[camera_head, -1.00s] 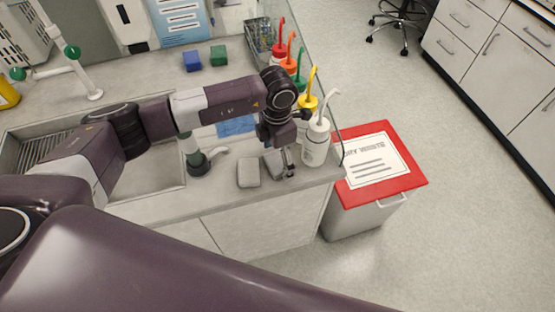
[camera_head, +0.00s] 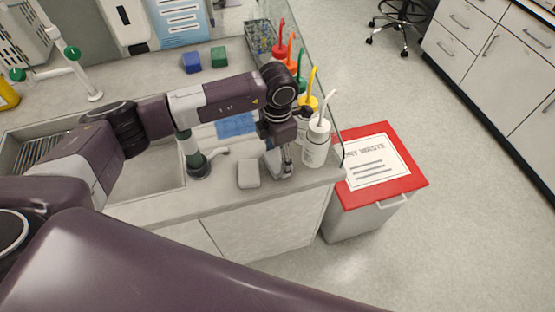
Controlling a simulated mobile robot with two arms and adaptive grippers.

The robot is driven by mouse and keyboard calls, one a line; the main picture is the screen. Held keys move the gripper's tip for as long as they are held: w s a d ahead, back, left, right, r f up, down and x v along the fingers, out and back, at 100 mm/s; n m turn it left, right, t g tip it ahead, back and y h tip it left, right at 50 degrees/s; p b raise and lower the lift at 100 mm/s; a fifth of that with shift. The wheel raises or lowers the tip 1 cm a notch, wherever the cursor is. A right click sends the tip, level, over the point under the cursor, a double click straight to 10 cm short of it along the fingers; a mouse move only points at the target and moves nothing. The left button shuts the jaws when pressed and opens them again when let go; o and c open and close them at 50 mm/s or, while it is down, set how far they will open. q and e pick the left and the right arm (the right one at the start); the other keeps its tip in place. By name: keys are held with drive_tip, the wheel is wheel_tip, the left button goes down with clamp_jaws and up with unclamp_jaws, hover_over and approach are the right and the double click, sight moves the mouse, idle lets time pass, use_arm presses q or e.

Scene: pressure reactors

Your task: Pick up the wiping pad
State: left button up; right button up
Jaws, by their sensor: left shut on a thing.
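My left gripper (camera_head: 285,168) points down at the counter's front right corner, below the dark wrist. It is shut on a grey wiping pad (camera_head: 271,163), which shows as a narrow, upright grey shape at its left side. The fingers partly hide this pad, and I cannot tell whether it is clear of the counter. A second grey pad (camera_head: 248,174) lies flat on the counter just left of the gripper. My right gripper is not in view.
A white wash bottle (camera_head: 316,146) stands close right of the gripper, with several coloured-top bottles behind. A green-based tap (camera_head: 198,166) and sink (camera_head: 150,178) are to the left. A blue cloth (camera_head: 236,125) lies behind. A red-lidded waste bin (camera_head: 412,181) stands beyond the counter edge.

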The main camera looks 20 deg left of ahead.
sight(277, 160)
use_arm(q)
wheel_tip(277, 160, up, 19)
drive_tip(key=b, duration=0.4)
drive_tip(key=shift+b, duration=0.3)
